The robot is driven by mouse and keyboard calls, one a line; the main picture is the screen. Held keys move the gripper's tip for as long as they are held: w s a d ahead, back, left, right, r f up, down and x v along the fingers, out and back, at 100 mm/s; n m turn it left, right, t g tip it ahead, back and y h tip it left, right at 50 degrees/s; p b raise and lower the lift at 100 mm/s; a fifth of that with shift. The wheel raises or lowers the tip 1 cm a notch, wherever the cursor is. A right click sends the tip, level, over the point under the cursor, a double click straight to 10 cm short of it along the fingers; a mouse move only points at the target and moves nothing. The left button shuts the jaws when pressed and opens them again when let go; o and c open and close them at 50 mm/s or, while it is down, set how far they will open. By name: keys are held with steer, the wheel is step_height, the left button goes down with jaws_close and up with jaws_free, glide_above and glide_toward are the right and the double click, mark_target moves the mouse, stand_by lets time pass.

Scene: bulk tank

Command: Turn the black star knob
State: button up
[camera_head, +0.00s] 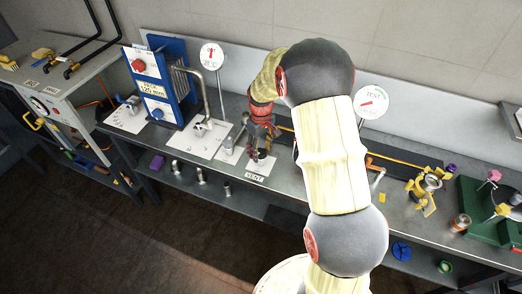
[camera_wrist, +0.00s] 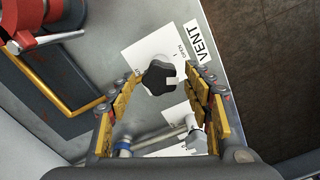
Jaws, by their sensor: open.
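The black star knob (camera_wrist: 159,78) shows in the wrist view on a white plate (camera_wrist: 133,54) beside the label VENT (camera_wrist: 205,43). A small pale mark sits on one of its lobes. My gripper (camera_wrist: 165,92) is open, with one yellow-padded finger on each side of the knob and a visible gap to each. I cannot tell how far the fingertips are above it. In the head view my gripper (camera_head: 260,138) points down over the VENT plate (camera_head: 259,166), and the knob there is mostly hidden by the fingers.
A red fitting (camera_wrist: 35,25) stands at the upper left of the wrist view. In the head view a blue-framed unit (camera_head: 160,80) stands left on the bench, and a gauge (camera_head: 372,101) stands right behind my arm.

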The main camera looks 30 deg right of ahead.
steer(key=c, duration=0.3)
steer(key=c, duration=0.7)
steer(key=shift+c, duration=0.7)
